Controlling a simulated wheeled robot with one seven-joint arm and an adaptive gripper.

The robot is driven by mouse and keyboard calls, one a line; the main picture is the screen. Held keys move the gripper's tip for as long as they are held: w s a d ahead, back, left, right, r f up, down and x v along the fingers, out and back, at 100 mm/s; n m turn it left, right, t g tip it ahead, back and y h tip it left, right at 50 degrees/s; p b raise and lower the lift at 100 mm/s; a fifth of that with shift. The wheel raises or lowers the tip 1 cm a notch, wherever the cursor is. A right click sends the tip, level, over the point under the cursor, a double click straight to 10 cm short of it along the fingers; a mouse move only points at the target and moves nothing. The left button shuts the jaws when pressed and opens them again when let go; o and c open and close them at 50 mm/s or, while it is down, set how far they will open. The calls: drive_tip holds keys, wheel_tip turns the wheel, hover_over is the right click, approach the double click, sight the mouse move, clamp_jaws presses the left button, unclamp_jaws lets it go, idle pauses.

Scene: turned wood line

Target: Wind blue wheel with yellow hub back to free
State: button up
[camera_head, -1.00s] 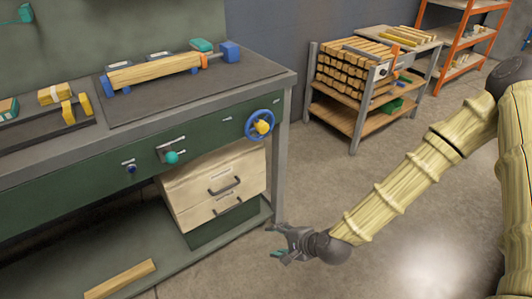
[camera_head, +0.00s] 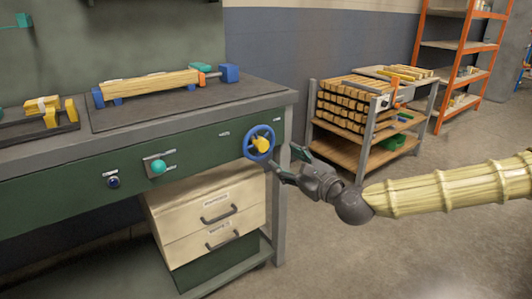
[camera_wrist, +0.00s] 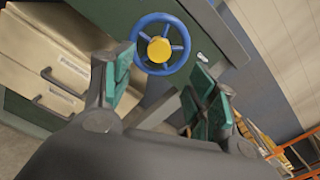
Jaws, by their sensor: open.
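The blue wheel (camera_head: 249,146) with its yellow hub (camera_head: 261,144) is mounted on the green front panel of the bench, near its right end. My gripper (camera_head: 283,163) is open and empty, just right of the wheel and a little below it, with its fingers pointing towards it. In the wrist view the blue wheel (camera_wrist: 179,56) and the yellow hub (camera_wrist: 159,49) show beyond the gap between the open fingers of my gripper (camera_wrist: 165,85). The fingers appear apart from the wheel.
The panel also bears a teal knob (camera_head: 158,167) and a dark blue knob (camera_head: 113,182). A drawer unit (camera_head: 190,220) stands below. On the bench top (camera_head: 200,103) a wooden bar (camera_head: 150,82) lies in a blue-ended fixture. A cart (camera_head: 372,125) with wood stands right, beyond open floor.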

sight(264, 146)
drive_tip(key=shift+b+x, duration=1.2)
drive_tip(key=shift+x, duration=3.9)
drive_tip(key=shift+c, duration=0.5)
drive_tip(key=c, duration=0.9)
